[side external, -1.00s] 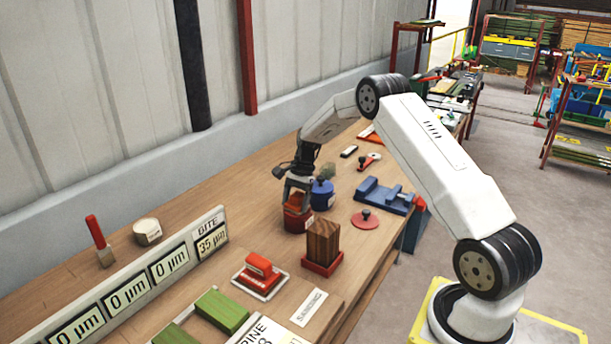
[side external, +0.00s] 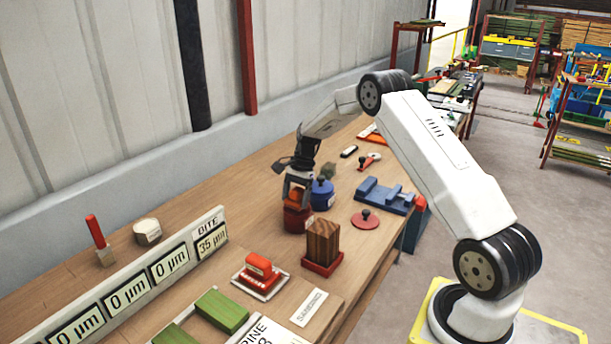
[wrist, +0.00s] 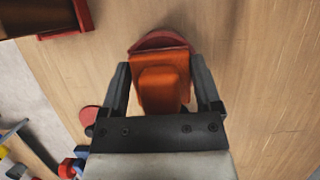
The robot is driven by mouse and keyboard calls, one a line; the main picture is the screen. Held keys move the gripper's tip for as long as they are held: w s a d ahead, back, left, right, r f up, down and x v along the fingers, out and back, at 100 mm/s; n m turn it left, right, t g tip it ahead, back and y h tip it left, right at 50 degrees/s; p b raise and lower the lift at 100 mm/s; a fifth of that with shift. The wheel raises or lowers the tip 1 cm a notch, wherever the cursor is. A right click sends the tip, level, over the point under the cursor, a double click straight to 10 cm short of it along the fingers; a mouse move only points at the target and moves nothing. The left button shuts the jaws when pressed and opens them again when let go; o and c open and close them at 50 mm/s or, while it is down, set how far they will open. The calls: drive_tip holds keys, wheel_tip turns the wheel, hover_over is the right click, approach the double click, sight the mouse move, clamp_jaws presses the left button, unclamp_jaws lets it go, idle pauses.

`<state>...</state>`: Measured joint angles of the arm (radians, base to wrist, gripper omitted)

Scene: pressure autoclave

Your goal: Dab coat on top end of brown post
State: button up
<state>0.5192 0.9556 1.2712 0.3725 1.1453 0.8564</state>
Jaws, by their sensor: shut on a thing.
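The brown post (side external: 322,243) stands upright in a red base (side external: 322,265) on the wooden bench. Part of the post (wrist: 30,14) and its base (wrist: 68,22) show at the top left of the wrist view. My gripper (side external: 298,190) is shut on an orange dabber (wrist: 163,82), held over the red pot (side external: 297,218). The pot's red rim (wrist: 158,40) shows beyond the dabber in the wrist view. In the side view the dabber is small and partly hidden by the fingers. I cannot tell whether its lower end is clear of the pot.
A blue pot (side external: 322,194) stands close behind the red pot. A blue vise (side external: 385,196) and a red disc with a knob (side external: 366,219) lie to the right. A red-handled block (side external: 259,270) and green blocks (side external: 222,310) are in front. Bare bench lies left of the pots.

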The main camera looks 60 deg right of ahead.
sight(295, 190)
drive_tip(key=shift+r, duration=2.75)
